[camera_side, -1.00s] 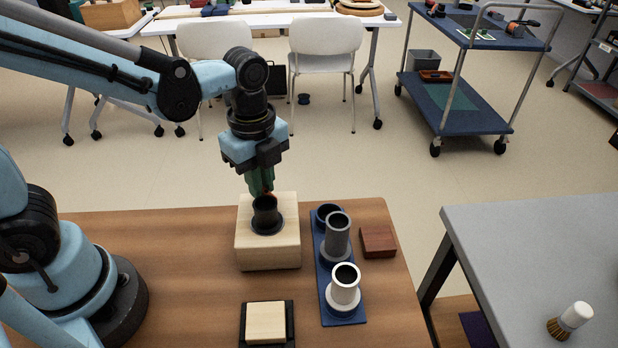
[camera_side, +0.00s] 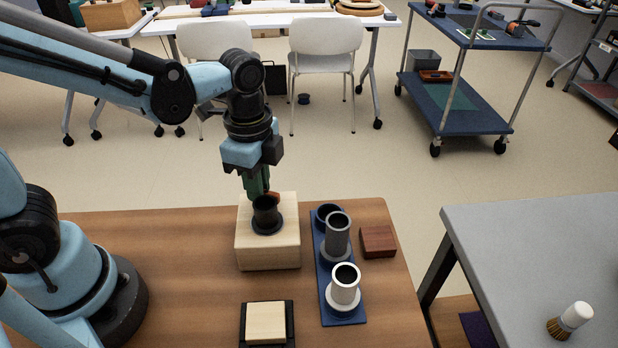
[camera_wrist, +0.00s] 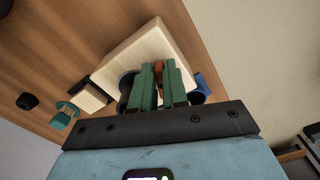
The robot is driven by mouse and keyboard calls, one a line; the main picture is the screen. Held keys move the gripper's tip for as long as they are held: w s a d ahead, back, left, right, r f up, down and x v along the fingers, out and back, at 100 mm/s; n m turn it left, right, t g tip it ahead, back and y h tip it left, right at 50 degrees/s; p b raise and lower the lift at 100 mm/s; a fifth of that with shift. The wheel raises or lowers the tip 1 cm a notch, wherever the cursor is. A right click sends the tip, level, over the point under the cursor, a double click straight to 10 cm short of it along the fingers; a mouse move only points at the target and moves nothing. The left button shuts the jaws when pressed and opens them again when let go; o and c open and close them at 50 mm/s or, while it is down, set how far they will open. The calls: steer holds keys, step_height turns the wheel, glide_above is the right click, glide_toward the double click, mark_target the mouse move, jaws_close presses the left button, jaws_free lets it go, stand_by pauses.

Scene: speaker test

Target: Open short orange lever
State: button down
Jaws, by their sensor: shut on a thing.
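A small orange lever (camera_side: 273,196) shows beside the rim of a black cup-shaped fitting (camera_side: 266,212), which stands on a pale wooden block (camera_side: 268,252). In the wrist view the orange lever (camera_wrist: 158,68) lies between the two green fingers. My gripper (camera_side: 261,192) points down at the back edge of the fitting and is shut on the lever. In the wrist view my gripper (camera_wrist: 163,72) hides part of the dark fitting (camera_wrist: 127,88). The exact contact on the lever is too small to make out.
Right of the block, a blue tray (camera_side: 330,300) holds a dark, a grey and a white cup-shaped part. A reddish-brown block (camera_side: 378,241) lies beyond it. A pale pad on a black base (camera_side: 266,323) is at the front. The wooden table (camera_side: 180,260) is clear left of the block.

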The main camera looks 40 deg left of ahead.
steer(key=shift+s+d+n, duration=0.1)
steer(key=shift+s+n, duration=0.1)
steer(key=shift+n, duration=1.4)
steer(key=c, duration=1.1)
jaws_free()
steer(key=shift+c, duration=0.2)
steer(key=m, duration=0.4)
steer(key=shift+w, duration=0.3)
steer(key=m, duration=0.4)
steer(key=shift+w, duration=0.25)
step_height(320, 180, up, 12)
steer(key=shift+m, duration=0.4)
